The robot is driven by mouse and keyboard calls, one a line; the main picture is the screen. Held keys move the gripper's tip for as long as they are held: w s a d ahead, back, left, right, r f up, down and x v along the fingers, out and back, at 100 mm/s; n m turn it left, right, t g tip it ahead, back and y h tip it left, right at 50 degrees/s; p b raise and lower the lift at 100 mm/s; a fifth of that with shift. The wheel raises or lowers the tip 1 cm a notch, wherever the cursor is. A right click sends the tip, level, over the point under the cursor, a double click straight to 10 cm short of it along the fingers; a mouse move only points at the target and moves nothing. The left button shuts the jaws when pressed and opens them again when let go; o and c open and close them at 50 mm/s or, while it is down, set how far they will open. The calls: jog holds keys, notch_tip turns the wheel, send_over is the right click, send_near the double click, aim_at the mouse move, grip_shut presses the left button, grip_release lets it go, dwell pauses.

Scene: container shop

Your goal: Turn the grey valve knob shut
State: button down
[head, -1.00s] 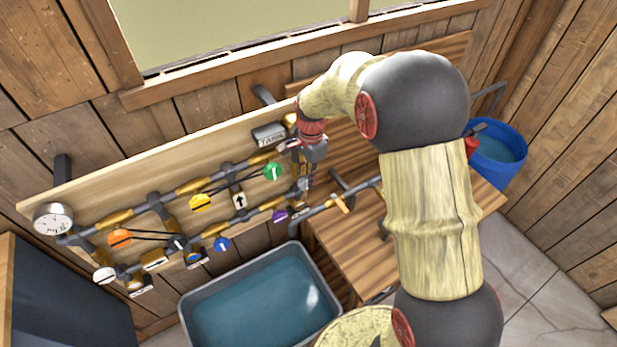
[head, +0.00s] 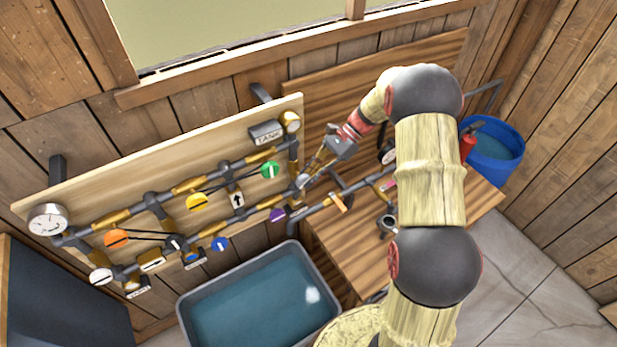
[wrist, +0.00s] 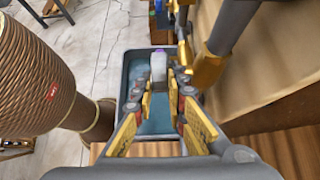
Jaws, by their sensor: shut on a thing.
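The grey valve knob (head: 302,182) sits at the right end of the pipework on the wooden board, to the right of the purple knob (head: 277,215). My gripper (head: 307,174) reaches down to it from the upper right and is shut on it. In the wrist view the knob (wrist: 158,66) shows as a pale grey block between the fingertips of my gripper (wrist: 163,80). The fingers hide part of the knob, so its exact angle cannot be told.
Green (head: 270,170), yellow (head: 196,202), orange (head: 117,238), blue (head: 220,244) and white (head: 101,277) knobs line the pipes. A gauge (head: 48,219) is at the left. A water tub (head: 184,312) stands below. A wooden bench (head: 340,255) and blue barrel (head: 512,160) are to the right.

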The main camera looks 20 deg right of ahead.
jog(key=y, duration=0.2)
jog(key=f+y+b, duration=0.1)
jog(key=y, duration=0.1)
jog(key=shift+d+f+g+y, duration=0.1)
jog(key=shift+g+y, duration=0.2)
jog(key=shift+g, duration=0.1)
jog(key=shift+f+g+y+b, duration=0.2)
jog(key=shift+g+y+b, duration=0.1)
jog(key=shift+y+b, duration=0.9)
jog(key=shift+y, duration=0.4)
jog(key=c, duration=2.1)
grip_release()
notch_tip(320, 180, up, 10)
jog(key=shift+r, duration=0.1)
jog(key=shift+a, duration=0.2)
